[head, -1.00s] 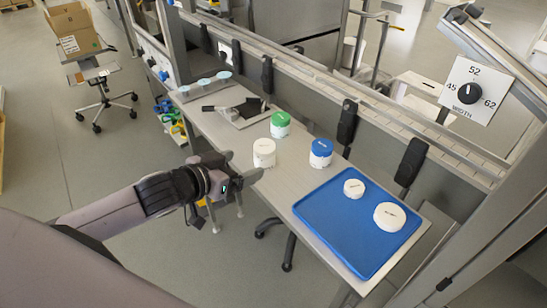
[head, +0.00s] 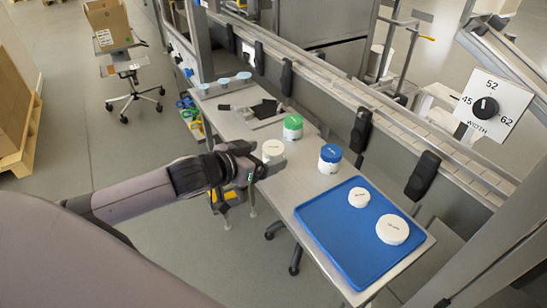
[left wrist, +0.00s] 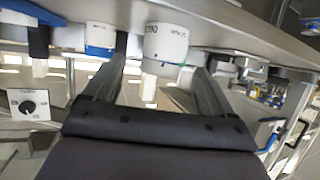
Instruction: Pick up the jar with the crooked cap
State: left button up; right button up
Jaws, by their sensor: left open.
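Three jars stand on the grey table: one with a white cap (head: 272,149), one with a green cap (head: 292,127) and one with a blue cap (head: 330,158). I cannot tell clearly which cap sits crooked. My left gripper (head: 256,164) is open beside the white-capped jar, on its near side, and hides its lower part. In the left wrist view, which is upside down, that jar (left wrist: 166,42) shows ahead, between the two open fingers, not gripped. My right gripper is out of view.
A blue tray (head: 339,262) with two white round containers (head: 359,197) (head: 392,230) lies at the near end of the table. A dark tool on a board (head: 264,110) lies farther back. A conveyor rail (head: 400,140) with dark posts borders the table's far side.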

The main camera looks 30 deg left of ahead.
pick_arm(q)
jog(key=shift+x, duration=2.2)
jog(key=shift+w+a+r, duration=0.1)
jog(key=shift+a, duration=0.05)
jog(key=c, duration=1.1)
